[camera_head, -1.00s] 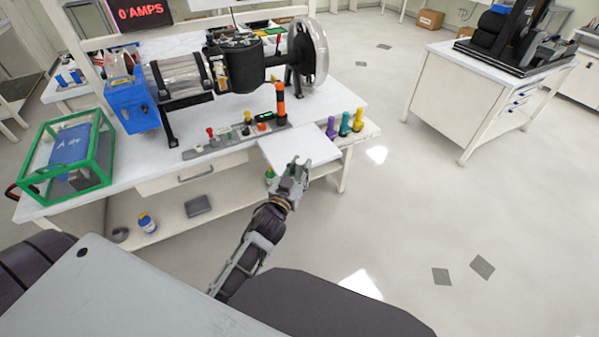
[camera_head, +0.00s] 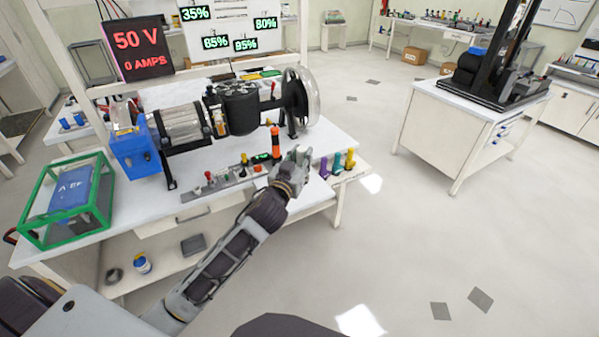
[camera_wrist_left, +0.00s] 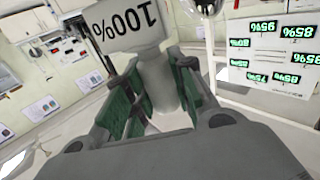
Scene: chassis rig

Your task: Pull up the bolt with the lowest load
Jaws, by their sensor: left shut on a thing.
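My left gripper (camera_head: 300,158) is at the front right of the white workbench (camera_head: 240,180), beside the row of small coloured pieces. In the left wrist view its green-padded fingers (camera_wrist_left: 158,92) are shut on a pale grey post (camera_wrist_left: 158,72). A pale block above the post reads 100%, upside down (camera_wrist_left: 125,25). I cannot tell from the pictures whether the post is a bolt. In the head view the post is mostly hidden by the gripper. Percent labels 35% (camera_head: 196,13), 80% (camera_head: 265,23), 85% (camera_head: 215,42) and 95% (camera_head: 245,44) hang on a white board behind. My right gripper is not in view.
A motor rig (camera_head: 235,108) with a clear disc (camera_head: 300,95) stands behind the gripper. An orange-black post (camera_head: 276,143) is close on its left. Purple (camera_head: 323,167), teal (camera_head: 337,163) and yellow (camera_head: 349,159) pieces stand to the right. A green-framed box (camera_head: 68,200) is at the left.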

